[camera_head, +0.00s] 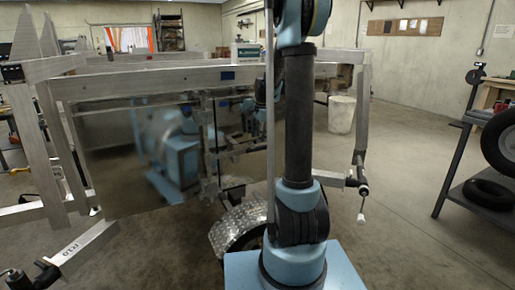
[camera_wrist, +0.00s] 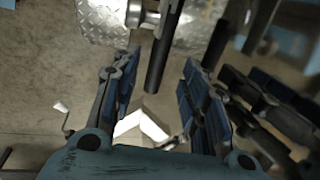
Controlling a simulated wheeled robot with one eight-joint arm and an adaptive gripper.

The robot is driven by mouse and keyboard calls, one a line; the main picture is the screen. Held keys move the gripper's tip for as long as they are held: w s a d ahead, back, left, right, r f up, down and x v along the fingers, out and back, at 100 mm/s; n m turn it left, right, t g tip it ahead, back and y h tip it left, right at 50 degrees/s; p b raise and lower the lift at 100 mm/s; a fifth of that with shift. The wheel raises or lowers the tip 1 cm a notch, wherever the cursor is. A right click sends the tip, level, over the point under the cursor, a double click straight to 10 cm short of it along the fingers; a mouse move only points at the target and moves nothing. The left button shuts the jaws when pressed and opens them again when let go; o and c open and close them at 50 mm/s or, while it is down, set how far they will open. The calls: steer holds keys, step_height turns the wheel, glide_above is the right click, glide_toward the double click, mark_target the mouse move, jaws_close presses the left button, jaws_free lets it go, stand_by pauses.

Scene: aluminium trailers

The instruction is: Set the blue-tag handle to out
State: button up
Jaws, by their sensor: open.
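My gripper (camera_wrist: 160,68) is open in the wrist view, its two blue-padded fingers spread apart. A dark round bar (camera_wrist: 160,62) runs down from the top edge into the gap between the fingers. I cannot tell its depth or whether it is the tagged handle; it does not appear gripped. A small dark blue tag (camera_head: 227,75) sits on the trailer's aluminium rail (camera_head: 150,82) in the head view. No handle is clearly visible beside this tag. My upright arm hides part of the trailer, and my gripper cannot be made out in the head view.
A shiny trailer panel (camera_head: 110,165) mirrors the room and my blue body. Diamond-plate metal (camera_wrist: 98,22) lies near my fingers. A crank with a white grip (camera_head: 361,217) hangs at the trailer's right. A rack with tyres (camera_head: 490,193) stands far right, with clear floor between.

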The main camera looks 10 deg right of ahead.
steer(key=f, duration=0.4)
steer(key=w+f, duration=0.1)
steer(key=f, duration=0.1)
steer(key=shift+a+f, duration=0.2)
jaws_close()
